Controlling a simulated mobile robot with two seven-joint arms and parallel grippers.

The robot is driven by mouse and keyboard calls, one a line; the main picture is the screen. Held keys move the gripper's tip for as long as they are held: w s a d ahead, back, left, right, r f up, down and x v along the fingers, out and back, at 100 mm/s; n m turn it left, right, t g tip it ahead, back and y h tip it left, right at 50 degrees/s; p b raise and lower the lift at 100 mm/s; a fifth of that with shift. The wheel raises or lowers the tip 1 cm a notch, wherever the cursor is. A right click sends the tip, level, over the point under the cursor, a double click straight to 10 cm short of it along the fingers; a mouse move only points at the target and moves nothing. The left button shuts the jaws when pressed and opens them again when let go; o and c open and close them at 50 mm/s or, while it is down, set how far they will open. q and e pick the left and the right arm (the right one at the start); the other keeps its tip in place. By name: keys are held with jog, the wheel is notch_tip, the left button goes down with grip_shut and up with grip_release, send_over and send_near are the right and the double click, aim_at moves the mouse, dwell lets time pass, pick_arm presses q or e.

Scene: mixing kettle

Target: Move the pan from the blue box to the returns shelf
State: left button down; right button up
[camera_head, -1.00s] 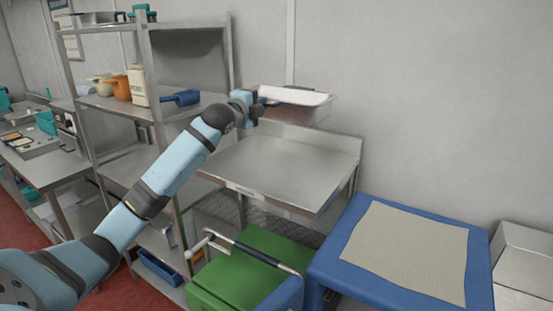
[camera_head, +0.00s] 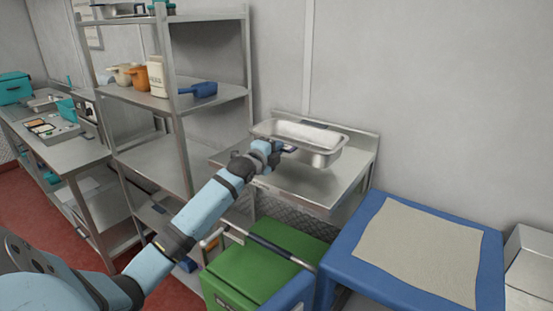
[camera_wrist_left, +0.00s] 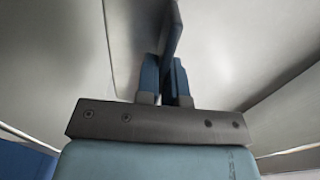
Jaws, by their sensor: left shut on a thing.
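A silver rectangular pan (camera_head: 314,148) is in the middle of the head view, above a steel wall-mounted shelf (camera_head: 285,183). My left gripper (camera_head: 275,150) is shut on the pan's near left side. In the left wrist view the two fingers (camera_wrist_left: 170,82) close on a thin blue-grey piece, and the metal surfaces beyond fill the picture. I cannot tell whether the pan's underside touches the shelf. The blue box (camera_head: 345,265) stands at the lower right with a beige mat (camera_head: 420,250) on top. My right gripper is not in view.
A tall steel rack (camera_head: 180,130) on the left holds a blue scoop (camera_head: 197,90), an orange jug (camera_head: 139,77) and other containers. A green box (camera_head: 262,270) with a bar across it stands below the wall shelf. A steel container (camera_head: 530,260) is at the right edge.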

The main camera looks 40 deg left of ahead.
aim_at(285, 154)
pick_arm(q)
notch_tip(285, 154, down, 3)
jog(key=shift+f+p, duration=0.1)
jog(key=shift+p, duration=0.2)
jog(key=shift+f, duration=0.5)
jog(key=c, duration=1.2)
grip_release()
jog(key=shift+f, duration=0.1)
jog(key=shift+c, duration=0.2)
jog(key=s+d+b, duration=0.1)
jog(key=s+b, duration=0.1)
jog(key=s, duration=1)
jog(key=shift+d, duration=0.2)
